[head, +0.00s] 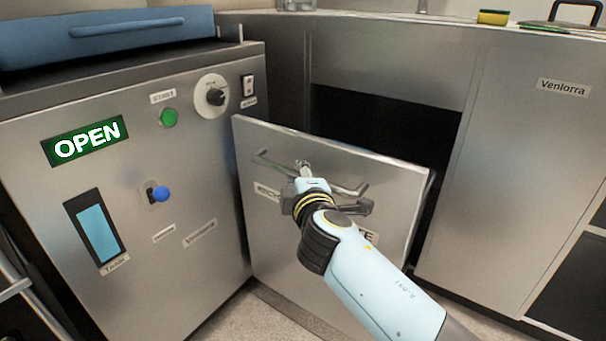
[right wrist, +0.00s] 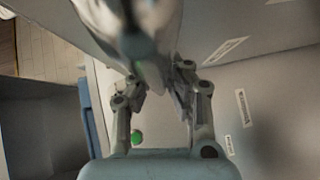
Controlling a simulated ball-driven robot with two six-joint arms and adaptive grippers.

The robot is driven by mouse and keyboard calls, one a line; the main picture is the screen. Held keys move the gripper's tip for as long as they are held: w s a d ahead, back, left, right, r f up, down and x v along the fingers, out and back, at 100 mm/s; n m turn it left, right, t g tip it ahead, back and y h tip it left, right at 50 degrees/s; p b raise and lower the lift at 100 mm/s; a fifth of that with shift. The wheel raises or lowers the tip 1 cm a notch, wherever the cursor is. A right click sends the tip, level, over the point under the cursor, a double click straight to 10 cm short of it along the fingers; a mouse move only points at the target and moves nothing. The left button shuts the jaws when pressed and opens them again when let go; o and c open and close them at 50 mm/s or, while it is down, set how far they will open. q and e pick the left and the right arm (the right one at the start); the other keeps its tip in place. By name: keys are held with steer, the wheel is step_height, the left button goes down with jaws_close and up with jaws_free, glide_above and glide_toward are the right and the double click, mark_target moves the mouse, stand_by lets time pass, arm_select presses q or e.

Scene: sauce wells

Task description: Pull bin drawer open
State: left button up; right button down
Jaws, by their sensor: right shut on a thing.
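The bin drawer has a steel front panel (head: 400,205) that stands out from the cabinet at an angle, with a dark opening (head: 385,120) behind its top edge. A bar handle (head: 265,159) runs across the upper part of the panel. My right gripper (head: 304,172) is at the middle of this handle and is shut on it. In the right wrist view, my right gripper (right wrist: 158,82) has its fingers on either side of the blurred metal handle (right wrist: 150,35). The gripper and wrist partly hide the labels on the panel. My left gripper is in neither view.
A steel machine (head: 200,260) with a lit green OPEN sign (head: 88,140), a dial and a green button stands close at the left. A blue lidded box (head: 105,35) sits on top. A cabinet labelled Venlorra (head: 530,150) is at the right. Floor (head: 255,318) shows below the drawer.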

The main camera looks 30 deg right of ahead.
steer(key=shift+r, duration=0.25)
steer(key=c, duration=1.4)
jaws_free()
steer(key=shift+o, duration=0.6)
steer(key=shift+f, duration=0.1)
